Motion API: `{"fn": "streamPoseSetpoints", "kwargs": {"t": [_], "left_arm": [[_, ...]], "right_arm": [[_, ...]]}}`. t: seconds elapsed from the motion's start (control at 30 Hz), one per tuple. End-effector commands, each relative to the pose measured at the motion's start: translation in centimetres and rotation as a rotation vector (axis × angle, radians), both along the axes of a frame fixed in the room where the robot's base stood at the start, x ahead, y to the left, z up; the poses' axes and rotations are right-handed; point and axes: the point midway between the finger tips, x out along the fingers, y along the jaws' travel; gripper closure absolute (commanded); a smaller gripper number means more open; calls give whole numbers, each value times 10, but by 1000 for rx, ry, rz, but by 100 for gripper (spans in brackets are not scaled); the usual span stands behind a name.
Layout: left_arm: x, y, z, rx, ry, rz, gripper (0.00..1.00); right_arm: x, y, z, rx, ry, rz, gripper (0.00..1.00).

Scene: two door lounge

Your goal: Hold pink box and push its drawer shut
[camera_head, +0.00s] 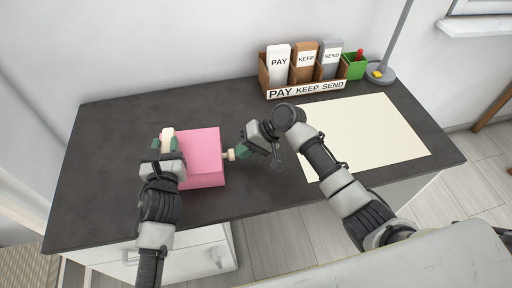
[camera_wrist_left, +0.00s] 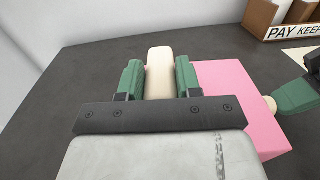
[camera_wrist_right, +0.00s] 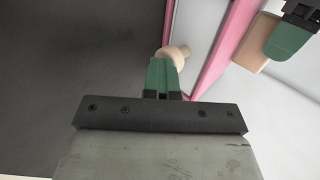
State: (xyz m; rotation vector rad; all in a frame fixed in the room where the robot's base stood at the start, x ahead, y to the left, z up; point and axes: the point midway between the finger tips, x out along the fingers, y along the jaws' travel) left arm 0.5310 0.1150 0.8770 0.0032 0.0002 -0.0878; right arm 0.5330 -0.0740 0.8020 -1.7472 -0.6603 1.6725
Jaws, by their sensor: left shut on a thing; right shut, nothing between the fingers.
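The pink box (camera_head: 205,150) stands on the dark desk top, left of the desk's middle. My left gripper (camera_head: 168,145) is shut on the box's cream handle (camera_wrist_left: 159,70), on the box's left side. The drawer's pale front (camera_wrist_right: 198,32) shows between pink edges in the right wrist view, with a round wooden knob (camera_wrist_right: 178,52) on it. My right gripper (camera_head: 238,153) is shut and empty, its fingertips at the knob on the box's right side. I cannot tell whether they touch it, or how far the drawer stands open.
A wooden sorter (camera_head: 305,88) marked PAY, KEEP and SEND stands at the back of the desk (camera_head: 110,145). A green box (camera_head: 355,68) and a lamp (camera_head: 381,76) stand beside it. A cream mat (camera_head: 375,135) lies on the right, partly under my right arm.

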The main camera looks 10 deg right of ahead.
Motion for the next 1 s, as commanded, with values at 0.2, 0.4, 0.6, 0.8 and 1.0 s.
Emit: {"fn": "streamPoseSetpoints", "kwargs": {"t": [0.2, 0.4, 0.6, 0.8, 1.0], "left_arm": [[-1, -5, -1, -8, 0, -12, 87], [-1, -6, -1, -10, 0, -13, 87], [-1, -5, -1, -9, 1, -11, 87], [-1, -4, -1, -7, 2, -8, 87], [-1, -3, -1, -5, 1, -6, 87]], "right_arm": [[-2, 6, 0, 8, 2, 7, 100], [-3, 1, 0, 9, 2, 8, 100], [-5, -33, -1, 2, 3, 2, 100], [-7, -71, 29, 0, -3, -1, 100], [-10, -98, 55, 0, -3, 0, 100]]}}
